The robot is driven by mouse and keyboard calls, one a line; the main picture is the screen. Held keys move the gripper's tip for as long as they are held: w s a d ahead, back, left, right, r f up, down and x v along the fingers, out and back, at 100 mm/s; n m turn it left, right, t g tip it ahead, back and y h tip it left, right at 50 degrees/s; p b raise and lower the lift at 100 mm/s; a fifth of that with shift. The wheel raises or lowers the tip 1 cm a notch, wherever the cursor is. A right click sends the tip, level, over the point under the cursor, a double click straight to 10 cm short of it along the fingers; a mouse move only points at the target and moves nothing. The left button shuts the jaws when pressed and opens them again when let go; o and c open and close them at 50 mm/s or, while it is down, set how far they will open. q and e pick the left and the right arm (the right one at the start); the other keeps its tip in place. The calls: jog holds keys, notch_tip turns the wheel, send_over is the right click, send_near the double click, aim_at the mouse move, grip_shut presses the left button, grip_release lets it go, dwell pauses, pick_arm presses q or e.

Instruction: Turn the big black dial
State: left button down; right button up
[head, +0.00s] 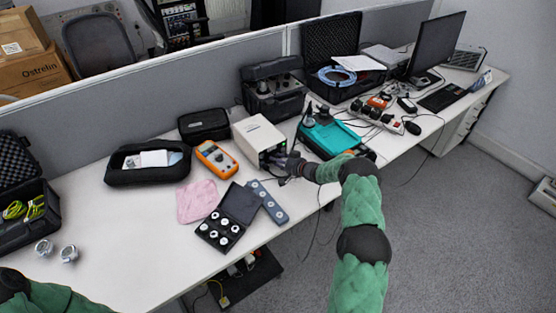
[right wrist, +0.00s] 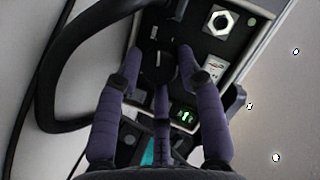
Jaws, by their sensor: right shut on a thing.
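The beige-white calibrator box (head: 259,134) stands on the desk, its dark front panel mostly covered by my right gripper (head: 282,163) in the head view. The right wrist view shows that panel with the big black dial (right wrist: 157,66), a hexagonal silver socket (right wrist: 221,21) and a lit green display (right wrist: 182,115). The purple fingers of my right gripper (right wrist: 160,56) are closed around the dial, one on each side and one below. The dial's markings cannot be read. My left arm shows at the bottom left, but its gripper is out of view.
A teal device (head: 332,138) stands right of the box. A blue-grey strip (head: 268,203), an open case of round pieces (head: 222,218), a pink cloth (head: 197,201) and an orange meter (head: 216,159) lie to the left.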

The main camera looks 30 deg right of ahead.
jog(key=shift+a+f+m+y+b, duration=0.2)
jog(key=shift+f+m+y+b, duration=0.2)
jog(key=shift+m+y+b, duration=0.45)
jog(key=m+y+b, duration=0.1)
jog(key=m, duration=0.2)
jog(key=shift+f+t+b, duration=0.1)
jog(key=shift+t+b, duration=0.2)
jog(key=shift+t, duration=0.1)
jog(key=shift+m+b, duration=0.35)
jog(key=shift+m, duration=0.1)
jog(key=shift+y, duration=0.25)
jog(key=o, duration=1.1)
jog(key=shift+r, duration=0.25)
jog(key=shift+d, duration=0.2)
